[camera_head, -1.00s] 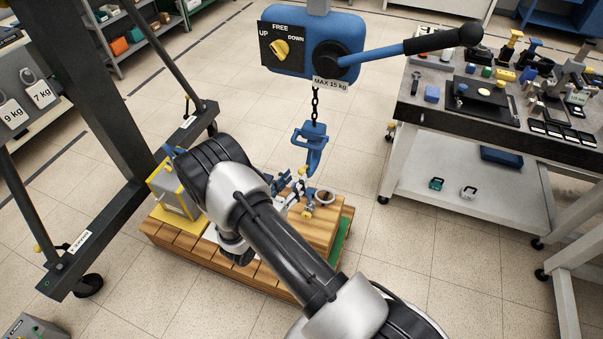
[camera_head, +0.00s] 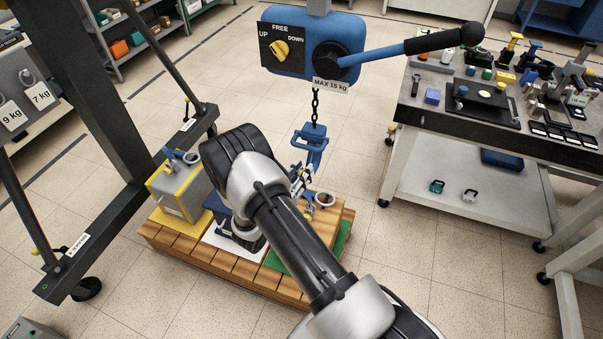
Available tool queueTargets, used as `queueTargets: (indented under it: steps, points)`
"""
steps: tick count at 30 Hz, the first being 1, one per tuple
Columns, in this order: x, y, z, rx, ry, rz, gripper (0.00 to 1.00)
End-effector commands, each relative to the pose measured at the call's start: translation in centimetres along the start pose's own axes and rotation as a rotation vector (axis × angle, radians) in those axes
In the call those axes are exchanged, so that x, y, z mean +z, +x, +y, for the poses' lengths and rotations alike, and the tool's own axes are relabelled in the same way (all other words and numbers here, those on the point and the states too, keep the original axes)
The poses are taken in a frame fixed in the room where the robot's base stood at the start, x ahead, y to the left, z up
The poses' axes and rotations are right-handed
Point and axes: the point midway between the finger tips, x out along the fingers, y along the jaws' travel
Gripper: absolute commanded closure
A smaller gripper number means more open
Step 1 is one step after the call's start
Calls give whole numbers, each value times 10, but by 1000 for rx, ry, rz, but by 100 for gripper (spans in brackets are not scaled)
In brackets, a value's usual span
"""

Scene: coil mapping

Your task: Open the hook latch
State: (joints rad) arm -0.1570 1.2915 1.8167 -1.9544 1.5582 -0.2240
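The blue hook (camera_head: 310,137) hangs from a dark chain (camera_head: 315,103) under the blue hoist (camera_head: 318,43). Its upper part shows, but its lower part is partly hidden by my arm and gripper, and I cannot make out whether its latch is open or closed. My gripper (camera_head: 299,178) is at the lower left of the hook, mostly hidden behind my own arm. Whether it touches the hook, and whether its fingers are open or shut, cannot be told.
Below is a wooden pallet (camera_head: 180,249) with a grey, yellow-edged box (camera_head: 182,190) and a wooden block (camera_head: 325,232) with a ring on top. The hoist's lever (camera_head: 400,47) reaches right. A tool table (camera_head: 465,135) stands right; a dark frame (camera_head: 85,90) stands left.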

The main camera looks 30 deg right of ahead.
Motion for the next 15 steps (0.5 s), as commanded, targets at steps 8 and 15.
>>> queueTargets:
  steps: [8, 15]
  points:
    - [0, 0, 0, -1, -1, 0, 98]
    - [0, 0, -1, -2, -1, 1, 100]
